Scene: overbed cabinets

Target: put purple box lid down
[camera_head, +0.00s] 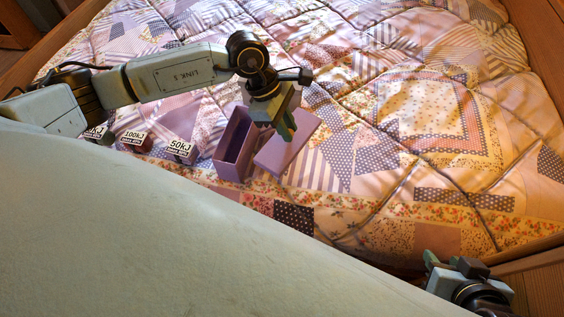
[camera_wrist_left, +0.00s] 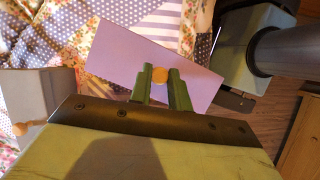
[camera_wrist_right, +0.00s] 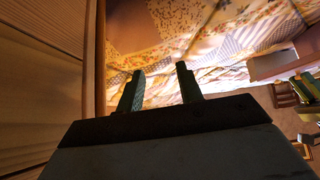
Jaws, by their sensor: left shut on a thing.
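The purple box lid (camera_head: 290,150) is a flat purple panel just right of the open purple box (camera_head: 236,146) in the head view. My left gripper (camera_head: 287,128) is over the lid, shut on its round knob (camera_wrist_left: 159,74), seen in the left wrist view. The lid (camera_wrist_left: 120,62) is tilted in that view. I cannot tell whether it touches the quilt. The box stands uncovered, its dark inside showing. My right gripper (camera_wrist_right: 160,88) is open and empty, low at the bed's right edge, away from the lid; the head view also shows it (camera_head: 452,265).
Small boxes labelled 50kJ (camera_head: 181,151) and 100kJ (camera_head: 136,140) and another stand left of the purple box. The patchwork quilt (camera_head: 420,120) to the right is clear. A wooden bed frame (camera_head: 545,65) edges the bed. A large pale surface fills the lower left foreground.

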